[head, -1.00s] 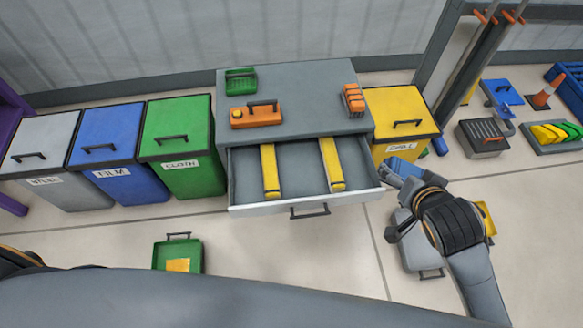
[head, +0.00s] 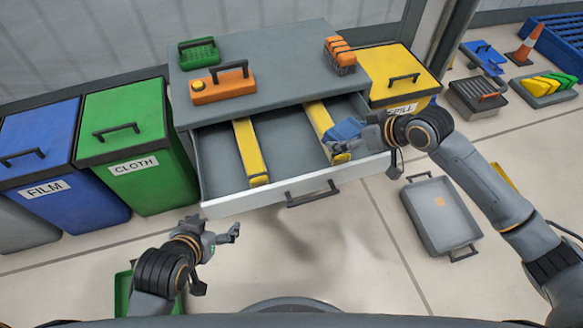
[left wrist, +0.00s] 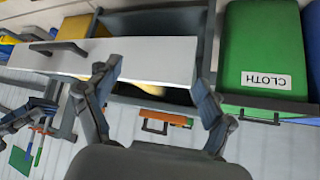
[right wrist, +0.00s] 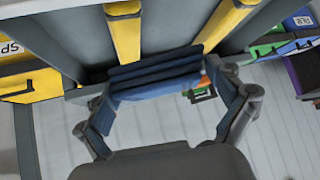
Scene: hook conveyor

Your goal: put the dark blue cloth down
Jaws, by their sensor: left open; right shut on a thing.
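The folded dark blue cloth (head: 345,129) is held by my right gripper (head: 352,143) over the right end of the open drawer (head: 250,202). It also spans between the fingers in the right wrist view (right wrist: 155,84). I cannot tell whether it touches the drawer. Two yellow dividers (head: 249,150) split the drawer into compartments, and the cloth is by the right divider (head: 322,122). My left gripper (head: 220,240) is open and empty, in front of the drawer's left part.
An orange toolbox (head: 224,90), green basket (head: 198,52) and orange-topped brush-like item (head: 340,55) stand on the cabinet top. Green CLOTH bin (head: 125,145), blue FILM bin (head: 38,150) and yellow SPILL bin (head: 395,75) flank it. A grey tray (head: 440,215) lies on the floor at right.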

